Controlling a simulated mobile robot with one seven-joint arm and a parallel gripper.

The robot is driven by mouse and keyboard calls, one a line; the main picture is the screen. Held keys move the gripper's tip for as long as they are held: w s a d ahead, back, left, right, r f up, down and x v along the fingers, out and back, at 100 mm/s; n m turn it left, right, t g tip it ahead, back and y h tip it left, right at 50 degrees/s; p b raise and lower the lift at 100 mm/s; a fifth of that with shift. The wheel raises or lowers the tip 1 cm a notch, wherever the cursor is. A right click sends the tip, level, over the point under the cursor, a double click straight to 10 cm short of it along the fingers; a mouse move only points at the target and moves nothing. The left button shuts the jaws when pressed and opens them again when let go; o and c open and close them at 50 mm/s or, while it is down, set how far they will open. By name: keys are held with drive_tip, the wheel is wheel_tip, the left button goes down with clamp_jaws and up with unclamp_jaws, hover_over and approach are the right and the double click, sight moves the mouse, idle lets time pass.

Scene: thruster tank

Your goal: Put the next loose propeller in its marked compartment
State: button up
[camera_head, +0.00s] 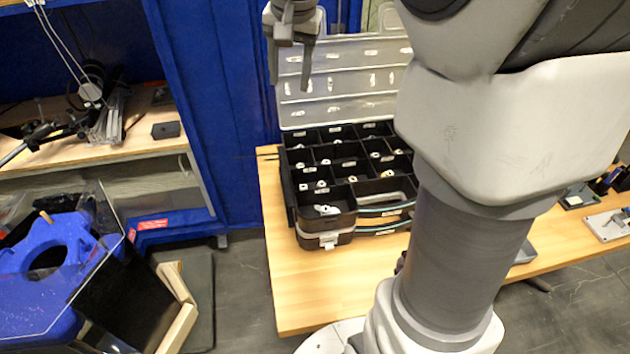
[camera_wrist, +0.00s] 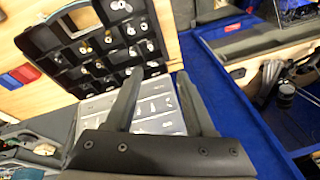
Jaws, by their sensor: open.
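The black compartment case (camera_head: 290,210) stands open on the wooden table, its clear lid raised at the back. Small pale parts with labels sit in several compartments. A larger white part, perhaps a propeller (camera_head: 326,210), lies in the front left compartment. My gripper (camera_head: 290,80) is above the lid, at the back left of the case, with its fingers pointing down, apart and empty. In the wrist view my gripper (camera_wrist: 160,85) shows two spread fingers in front of the lid (camera_wrist: 160,122), with the case (camera_wrist: 63,70) beyond them. Which part is the loose propeller, I cannot tell.
My arm hides the case's right side. The wooden table (camera_head: 285,290) is clear in front of the case. A blue wall panel (camera_head: 215,100) rises behind and left. Small trays and tools (camera_head: 605,222) are at the far right.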

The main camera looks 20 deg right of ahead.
drive_tip(key=s+a+f+n+t, duration=0.1)
drive_tip(key=s+n, duration=0.1)
drive_tip(key=s, duration=0.5)
drive_tip(key=s+a+f+n, duration=0.2)
drive_tip(key=s, duration=0.6)
drive_tip(key=s+a+f+n+t, duration=0.1)
drive_tip(key=s+n, duration=0.1)
drive_tip(key=s, duration=0.5)
drive_tip(key=shift+s+a+f+n+t, duration=0.2)
drive_tip(key=shift+a+f+n+t, duration=0.1)
drive_tip(key=shift+n, duration=0.1)
drive_tip(key=shift+d, duration=0.1)
